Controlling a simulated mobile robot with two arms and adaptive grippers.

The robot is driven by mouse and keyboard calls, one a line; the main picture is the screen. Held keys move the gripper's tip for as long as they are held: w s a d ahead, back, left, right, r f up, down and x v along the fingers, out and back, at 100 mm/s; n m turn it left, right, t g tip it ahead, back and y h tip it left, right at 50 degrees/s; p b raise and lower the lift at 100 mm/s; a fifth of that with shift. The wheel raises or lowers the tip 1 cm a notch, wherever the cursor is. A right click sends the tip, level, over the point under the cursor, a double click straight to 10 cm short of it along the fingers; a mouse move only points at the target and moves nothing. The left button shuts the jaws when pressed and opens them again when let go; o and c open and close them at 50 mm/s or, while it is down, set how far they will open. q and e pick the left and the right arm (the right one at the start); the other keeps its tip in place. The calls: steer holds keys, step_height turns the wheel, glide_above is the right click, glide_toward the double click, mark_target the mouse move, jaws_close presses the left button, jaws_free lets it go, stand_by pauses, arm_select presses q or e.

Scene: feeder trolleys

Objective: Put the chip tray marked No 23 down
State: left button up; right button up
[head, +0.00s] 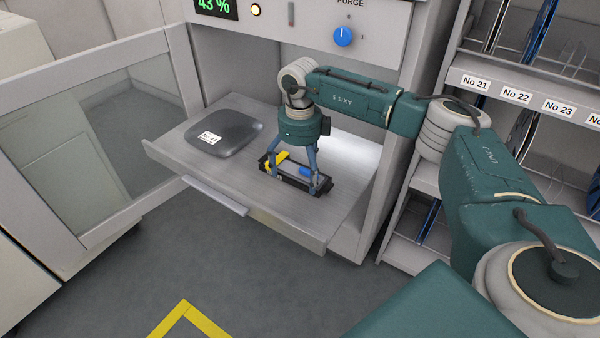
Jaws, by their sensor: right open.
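A small black tray (286,179) with a yellow piece and a blue piece on it lies on the pulled-out grey shelf (190,160) of the cabinet. No number on it can be read from here, so I cannot tell whether it is the chip tray No 23. My right gripper (293,181) points down over this tray, its blue fingers spread apart near the tray's two ends. The fingers are open, and they hide part of the tray. My left gripper is out of view.
A dark grey rounded object (238,134) with a white label lies left on the same shelf. An open glazed door (110,120) stands at left. A rack (540,90) with slots labelled No 21, No 22 and No 23 stands at right. Yellow tape (185,312) marks the floor.

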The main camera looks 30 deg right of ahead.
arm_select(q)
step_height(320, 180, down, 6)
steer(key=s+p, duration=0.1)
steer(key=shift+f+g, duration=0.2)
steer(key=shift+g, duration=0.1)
arm_select(e)
step_height(320, 180, up, 12)
steer(key=shift+f, duration=0.25)
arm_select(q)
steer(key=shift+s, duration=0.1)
